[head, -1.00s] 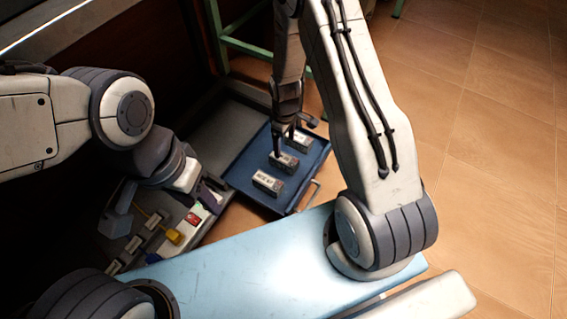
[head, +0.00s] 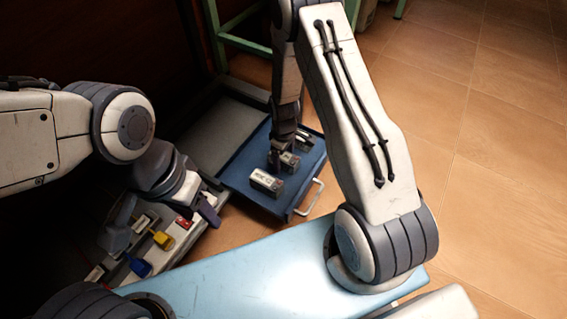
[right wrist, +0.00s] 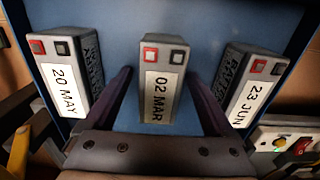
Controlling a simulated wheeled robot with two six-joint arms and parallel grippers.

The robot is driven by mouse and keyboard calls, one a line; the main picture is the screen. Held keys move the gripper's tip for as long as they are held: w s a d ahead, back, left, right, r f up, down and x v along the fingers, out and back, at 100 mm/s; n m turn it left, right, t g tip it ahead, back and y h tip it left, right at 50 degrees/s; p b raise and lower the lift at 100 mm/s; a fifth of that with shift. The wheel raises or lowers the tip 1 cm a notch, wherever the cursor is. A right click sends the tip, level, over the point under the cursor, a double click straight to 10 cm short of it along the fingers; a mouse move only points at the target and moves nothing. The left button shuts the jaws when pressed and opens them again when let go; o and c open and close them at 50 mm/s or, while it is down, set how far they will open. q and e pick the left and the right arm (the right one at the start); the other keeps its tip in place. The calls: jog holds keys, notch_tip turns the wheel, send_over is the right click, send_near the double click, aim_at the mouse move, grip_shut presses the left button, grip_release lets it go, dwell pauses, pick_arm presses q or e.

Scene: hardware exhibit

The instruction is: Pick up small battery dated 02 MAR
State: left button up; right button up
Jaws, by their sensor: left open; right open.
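The battery dated 02 MAR (right wrist: 160,85) is a small grey block with a white label and a red-framed and a black square on its end. In the right wrist view it lies between the two fingers of my open right gripper (right wrist: 161,76), with a gap on each side. In the head view my right gripper (head: 282,153) reaches down over this middle battery (head: 289,161) and partly hides it. My left gripper (head: 208,207) is open and empty above the panel at lower left; its fingertips are hard to make out.
Battery 20 MAY (right wrist: 66,75) and battery 23 JUN (right wrist: 245,85) flank it in the blue tray (head: 236,180), which has a front handle (head: 312,197). A panel (head: 205,232) with a yellow plug (head: 162,240) and a blue plug (head: 140,267) stands at lower left. Tiled floor lies right.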

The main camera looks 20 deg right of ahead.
jog(key=shift+r, duration=0.1)
grip_shut()
jog(key=shift+r, duration=0.1)
